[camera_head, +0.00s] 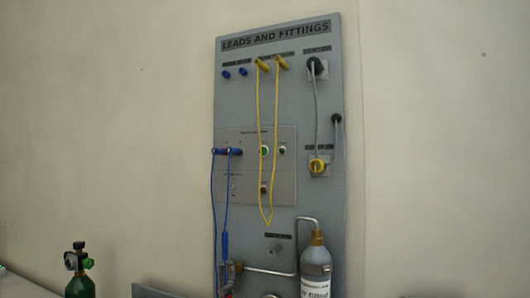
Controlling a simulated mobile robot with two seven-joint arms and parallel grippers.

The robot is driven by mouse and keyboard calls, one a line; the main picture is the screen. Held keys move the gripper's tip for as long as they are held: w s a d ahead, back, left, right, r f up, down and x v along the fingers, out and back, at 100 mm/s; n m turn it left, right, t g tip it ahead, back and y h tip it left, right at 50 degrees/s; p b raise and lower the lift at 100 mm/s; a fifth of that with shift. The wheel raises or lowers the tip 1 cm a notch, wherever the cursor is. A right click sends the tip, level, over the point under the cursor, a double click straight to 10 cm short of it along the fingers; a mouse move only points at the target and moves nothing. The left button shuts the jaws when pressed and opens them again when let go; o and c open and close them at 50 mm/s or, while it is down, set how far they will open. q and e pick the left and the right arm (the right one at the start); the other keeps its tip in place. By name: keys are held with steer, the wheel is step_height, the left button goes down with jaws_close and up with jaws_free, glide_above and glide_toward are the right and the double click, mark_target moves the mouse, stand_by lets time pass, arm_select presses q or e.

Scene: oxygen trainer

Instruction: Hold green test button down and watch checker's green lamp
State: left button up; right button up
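A grey upright panel headed "LEADS AND FITTINGS" (275,35) stands against the wall. A lighter checker plate (286,190) sits in its middle. The green button (264,151) is on this plate, with a yellow lead hanging close beside or across it. A small round dark fitting with a pale rim (282,150) is just right of the button; I cannot tell if it is the lamp, and no lit green lamp is clear. A reddish-brown round fitting (263,188) is lower on the plate. Neither of my grippers is in view.
Blue leads (227,200) run from the plate's left side downward. Yellow leads (277,120) hang in a loop from the top sockets. A grey bottle (316,268) with a bent pipe is at lower right. A green-black cylinder (79,280) stands at lower left.

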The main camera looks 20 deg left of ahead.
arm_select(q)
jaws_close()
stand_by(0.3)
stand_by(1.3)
